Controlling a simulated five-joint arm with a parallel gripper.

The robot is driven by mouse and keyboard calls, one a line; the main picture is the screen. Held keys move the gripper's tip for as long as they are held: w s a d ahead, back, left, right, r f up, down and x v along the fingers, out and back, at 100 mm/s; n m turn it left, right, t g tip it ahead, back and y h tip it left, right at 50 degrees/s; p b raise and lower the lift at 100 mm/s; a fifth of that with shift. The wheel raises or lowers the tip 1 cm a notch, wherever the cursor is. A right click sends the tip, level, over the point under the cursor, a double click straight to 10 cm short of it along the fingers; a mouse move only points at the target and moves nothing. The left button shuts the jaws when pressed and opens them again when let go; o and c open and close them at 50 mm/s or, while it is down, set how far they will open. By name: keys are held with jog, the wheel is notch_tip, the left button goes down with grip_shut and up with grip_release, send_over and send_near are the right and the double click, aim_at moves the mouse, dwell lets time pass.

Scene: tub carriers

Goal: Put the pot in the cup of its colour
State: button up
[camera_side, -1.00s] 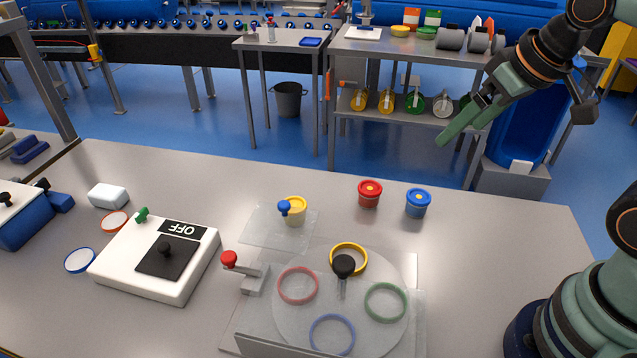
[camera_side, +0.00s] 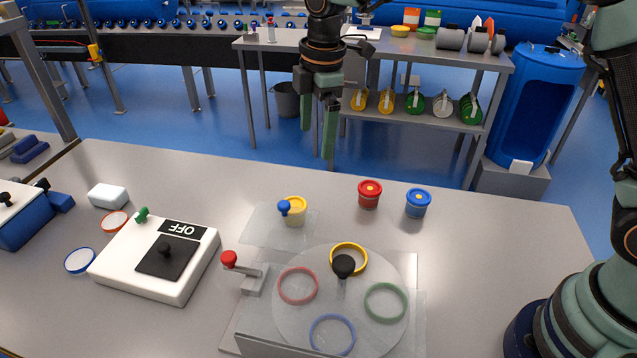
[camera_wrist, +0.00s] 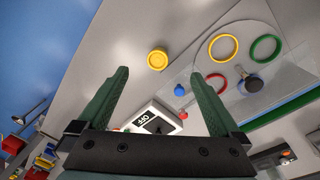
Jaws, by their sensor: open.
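A yellow pot (camera_side: 296,210) stands at the clear plate behind the turntable; it also shows in the wrist view (camera_wrist: 157,59), just beyond my fingertips. A red pot (camera_side: 369,193) and a blue pot (camera_side: 417,203) stand to its right. Cup rings sit on the clear round turntable (camera_side: 342,297): yellow (camera_side: 349,258), red (camera_side: 298,285), green (camera_side: 385,301) and blue (camera_side: 332,334). My gripper (camera_side: 317,148) is open and empty, fingers pointing down, above and behind the yellow pot near the table's back edge. It also shows in the wrist view (camera_wrist: 160,75).
A blue knob (camera_side: 284,207) is close beside the yellow pot. A black knob (camera_side: 344,266) rises from the turntable, and a red-knobbed lever (camera_side: 229,259) stands at its left. A white switch box marked OFF (camera_side: 157,259) is further left. The table's right side is mostly clear.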

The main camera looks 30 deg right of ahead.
jog(key=w+a+f+n+g, duration=0.1)
jog(key=w+a+f+n, duration=0.1)
jog(key=a+f+n, duration=0.3)
jog(key=m, duration=0.1)
send_over(295, 204)
jog(key=f, duration=0.7)
jog(key=shift+s+a+f, duration=0.15)
jog(key=shift+s+a, duration=0.1)
jog(key=shift+w+d+f, duration=0.15)
jog(key=shift+f, duration=1.25)
jog(key=shift+w+d+f, duration=0.15)
jog(key=shift+f, duration=1.25)
grip_shut()
jog(key=shift+r, duration=0.1)
